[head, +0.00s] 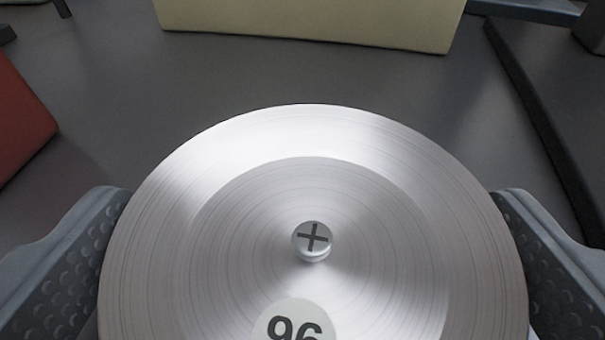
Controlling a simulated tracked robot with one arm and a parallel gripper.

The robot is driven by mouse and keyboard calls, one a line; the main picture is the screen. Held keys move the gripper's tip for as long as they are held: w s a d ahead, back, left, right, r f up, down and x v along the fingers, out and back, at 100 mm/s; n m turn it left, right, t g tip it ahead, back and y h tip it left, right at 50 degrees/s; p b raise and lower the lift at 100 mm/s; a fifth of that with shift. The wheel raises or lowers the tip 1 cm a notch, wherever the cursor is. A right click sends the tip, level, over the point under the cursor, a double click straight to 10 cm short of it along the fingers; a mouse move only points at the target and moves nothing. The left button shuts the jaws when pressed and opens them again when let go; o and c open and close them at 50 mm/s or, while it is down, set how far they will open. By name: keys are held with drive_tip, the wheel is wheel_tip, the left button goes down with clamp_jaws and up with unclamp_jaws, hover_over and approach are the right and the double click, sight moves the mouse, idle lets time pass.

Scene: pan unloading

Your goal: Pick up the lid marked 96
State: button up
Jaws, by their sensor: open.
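A round brushed-metal lid (390,180) fills the lower middle of the head view. It has a small knob (312,240) with a dark cross on top at its centre. A white round label (297,322) on it reads 96, cut off by the bottom edge. My gripper (312,265) is open, with one grey dimpled finger at the left and one at the right of the lid. The lid lies between the fingers. I cannot tell whether either finger touches its rim. The lid's near part is out of view.
A cream block-like object (310,22) stands beyond the lid at the top. A red object (22,118) is at the left edge. A dark slab-like object (548,110) is at the right. The grey surface (130,90) between them is clear.

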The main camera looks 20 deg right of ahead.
drive_tip(key=c, duration=0.6)
drive_tip(key=shift+w, duration=0.1)
